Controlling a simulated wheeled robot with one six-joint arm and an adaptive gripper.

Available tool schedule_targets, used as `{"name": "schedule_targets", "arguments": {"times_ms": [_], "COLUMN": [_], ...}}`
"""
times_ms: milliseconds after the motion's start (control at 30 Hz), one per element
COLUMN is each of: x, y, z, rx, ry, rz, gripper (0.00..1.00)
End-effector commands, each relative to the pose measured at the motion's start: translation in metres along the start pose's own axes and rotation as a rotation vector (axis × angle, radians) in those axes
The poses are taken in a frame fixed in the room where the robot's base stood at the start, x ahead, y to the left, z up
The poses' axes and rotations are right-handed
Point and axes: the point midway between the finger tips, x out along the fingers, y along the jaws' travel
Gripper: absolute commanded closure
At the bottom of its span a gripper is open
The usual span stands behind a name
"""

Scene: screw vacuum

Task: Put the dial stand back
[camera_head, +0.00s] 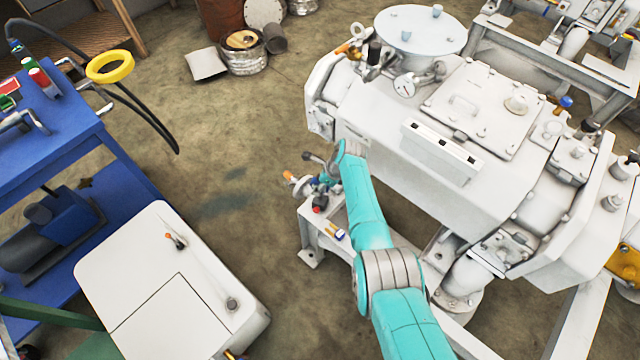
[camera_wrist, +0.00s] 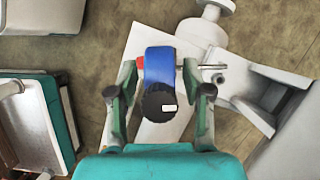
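A blue block with a round black knob (camera_wrist: 158,103), likely the dial stand, lies between the two fingers of my gripper (camera_wrist: 160,72) in the wrist view. A red end sticks out at its left and a thin metal rod reaches right past the right finger. The fingers flank the block closely; whether they touch it is not clear. In the head view my gripper (camera_head: 322,182) is low over the end of a white frame (camera_head: 310,240), left of the white machine. A small red and dark part (camera_head: 320,204) shows just below it. No dial face is visible on the block.
The large white vacuum machine (camera_head: 450,110) stands right of my arm and carries a gauge (camera_head: 405,86). A white cabinet (camera_head: 170,290) stands lower left, with small rods on top. A blue bench (camera_head: 60,130) is at left. The floor between is clear.

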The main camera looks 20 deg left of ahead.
Motion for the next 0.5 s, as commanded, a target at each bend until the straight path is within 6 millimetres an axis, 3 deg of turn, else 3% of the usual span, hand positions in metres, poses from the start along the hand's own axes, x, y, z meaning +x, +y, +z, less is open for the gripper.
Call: {"name": "schedule_targets", "arguments": {"times_ms": [267,500], "x": [-0.005,-0.028], "y": [0.0,0.0], "z": [0.001,0.001], "rx": [0.0,0.0], "ry": [-0.001,-0.001], "rz": [-0.001,-0.003], "gripper": [0.5,0.5]}}
